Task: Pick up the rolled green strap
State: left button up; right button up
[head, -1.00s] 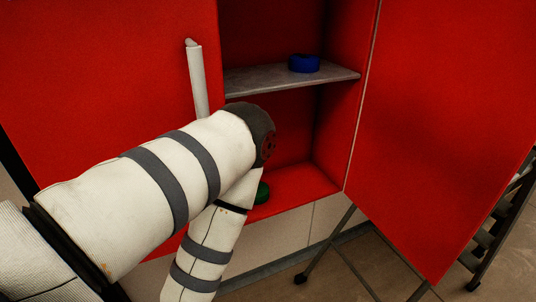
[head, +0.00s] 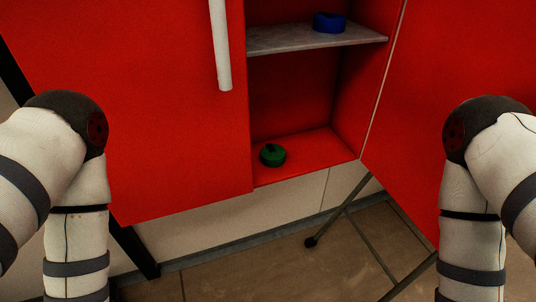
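The rolled green strap (head: 272,155) lies on the red bottom of the open cabinet, near its front edge and close to the left door. It is a small dark green round roll, fully in view. My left arm comes in at the left edge and my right arm at the right edge, both bent downward. Neither gripper is in the picture. Both arms are well apart from the strap.
A blue roll (head: 329,22) sits on the grey shelf (head: 318,38) above. The left red door (head: 165,120) with its white handle (head: 220,45) covers part of the cabinet's left side. The right red door (head: 465,60) stands open. A thin dark stand leg (head: 342,212) crosses the tiled floor.

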aim_at(272, 155)
jog(key=l+z, duration=0.1)
jog(key=z, duration=0.15)
jog(key=i+l+z, duration=0.1)
jog(key=z, duration=0.2)
jog(key=i+l+z, duration=0.15)
jog(key=z, duration=0.15)
jog(key=i+l+z, duration=0.25)
jog(key=l+u, duration=0.1)
jog(key=u, duration=0.3)
jog(key=i+l+u, duration=0.1)
jog(key=u, duration=0.25)
jog(key=l, duration=0.1)
